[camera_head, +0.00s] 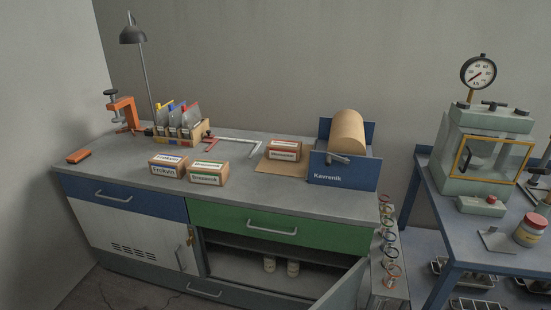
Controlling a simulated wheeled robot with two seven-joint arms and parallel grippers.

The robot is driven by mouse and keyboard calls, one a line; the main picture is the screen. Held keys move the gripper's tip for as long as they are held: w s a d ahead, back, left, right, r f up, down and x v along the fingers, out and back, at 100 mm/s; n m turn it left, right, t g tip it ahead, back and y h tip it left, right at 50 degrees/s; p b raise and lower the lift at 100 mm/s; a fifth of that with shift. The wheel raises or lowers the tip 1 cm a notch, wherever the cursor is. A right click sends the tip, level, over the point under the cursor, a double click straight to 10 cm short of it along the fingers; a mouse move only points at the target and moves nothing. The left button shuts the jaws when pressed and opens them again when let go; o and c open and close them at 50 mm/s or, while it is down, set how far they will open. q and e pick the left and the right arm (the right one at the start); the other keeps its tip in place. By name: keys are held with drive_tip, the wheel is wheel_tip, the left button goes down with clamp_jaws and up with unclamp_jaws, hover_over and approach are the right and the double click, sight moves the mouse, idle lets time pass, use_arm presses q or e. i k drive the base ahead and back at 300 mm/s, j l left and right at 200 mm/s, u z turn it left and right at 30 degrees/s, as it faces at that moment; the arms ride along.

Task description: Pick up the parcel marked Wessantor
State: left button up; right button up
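Three small brown cardboard parcels lie on the grey bench top. The blue-marked parcel (167,166) appears to read "Frokvin". The green-marked parcel (208,173) sits just right of it, with lettering too small to read surely. The red-marked parcel (285,150) rests farther back to the right, on a flat brown sheet (281,167) beside the blue roll holder; its lettering is too small to read. I cannot confirm the name Wessantor on any parcel. Neither of my grippers is in view.
The blue holder marked "Kavrenik" (342,175) carries a brown paper roll (347,131). A box of folders (182,132), an orange clamp (124,113) and a lamp (133,35) stand at the back left. The lower cupboard door (343,291) hangs open. The bench's front strip is clear.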

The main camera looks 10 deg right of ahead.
sight(287, 150)
drive_tip(key=z, duration=3)
drive_tip(key=k+j+z, duration=0.15)
drive_tip(key=z, duration=0.2)
drive_tip(key=k+z, duration=0.65)
drive_tip(key=k+j+z, duration=0.1)
drive_tip(key=k+z, duration=0.15)
drive_tip(key=z, duration=0.15)
drive_tip(key=k+z, duration=0.45)
drive_tip(key=z, duration=0.3)
drive_tip(key=k+l+z, duration=0.15)
drive_tip(key=z, duration=0.2)
drive_tip(key=k+j+z, duration=0.2)
drive_tip(key=k+z, duration=0.8)
